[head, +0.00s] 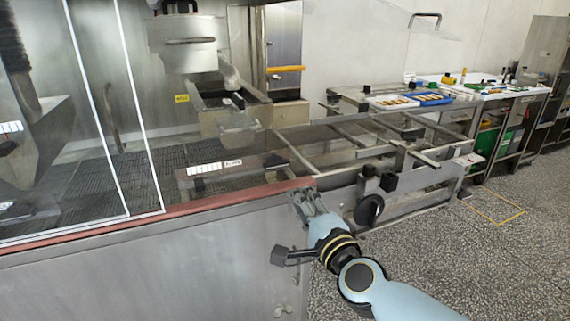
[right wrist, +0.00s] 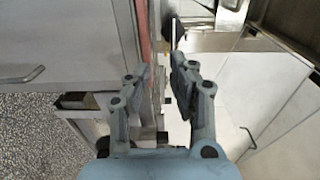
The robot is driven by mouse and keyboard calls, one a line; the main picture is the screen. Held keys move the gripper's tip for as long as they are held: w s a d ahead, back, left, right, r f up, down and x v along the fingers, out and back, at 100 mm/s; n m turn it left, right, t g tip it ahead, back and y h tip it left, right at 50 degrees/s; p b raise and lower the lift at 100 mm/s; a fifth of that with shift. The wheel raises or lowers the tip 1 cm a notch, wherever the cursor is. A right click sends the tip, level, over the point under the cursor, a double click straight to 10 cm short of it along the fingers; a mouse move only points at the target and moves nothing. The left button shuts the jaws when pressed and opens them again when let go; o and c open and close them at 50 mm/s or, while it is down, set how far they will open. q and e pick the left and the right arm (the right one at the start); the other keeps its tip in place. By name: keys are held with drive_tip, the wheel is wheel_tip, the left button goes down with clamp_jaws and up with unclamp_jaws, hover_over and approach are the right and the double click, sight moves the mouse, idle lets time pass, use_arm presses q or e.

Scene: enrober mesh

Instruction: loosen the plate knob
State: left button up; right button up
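My right gripper (head: 304,197) reaches up to the machine's front edge, by the end of the red-brown strip (head: 245,193). In the right wrist view the gripper (right wrist: 160,78) is open, with a clear gap between its fingers and nothing held. I cannot tell for sure which part is the plate knob. A round black knob (head: 369,210) sits on the front of the metal frame, right of the gripper and apart from it. Two smaller black knobs, a left one (head: 369,171) and a right one (head: 388,181), sit above it. My left gripper is out of view.
The steel machine body (head: 150,265) fills the lower left, with glass panels (head: 110,110) above. The open metal rail frame (head: 410,195) extends right. Trays, including a blue one (head: 447,99), rest on a bench at the back. Speckled floor (head: 500,260) is clear at right.

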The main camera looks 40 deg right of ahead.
sight(278, 166)
drive_tip(key=x, duration=0.3)
drive_tip(key=r+x, duration=0.1)
drive_tip(key=x, duration=0.3)
drive_tip(key=r+x, duration=0.1)
drive_tip(key=x, duration=0.3)
drive_tip(key=shift+w+a+r, duration=0.1)
drive_tip(key=shift+w, duration=0.05)
clamp_jaws()
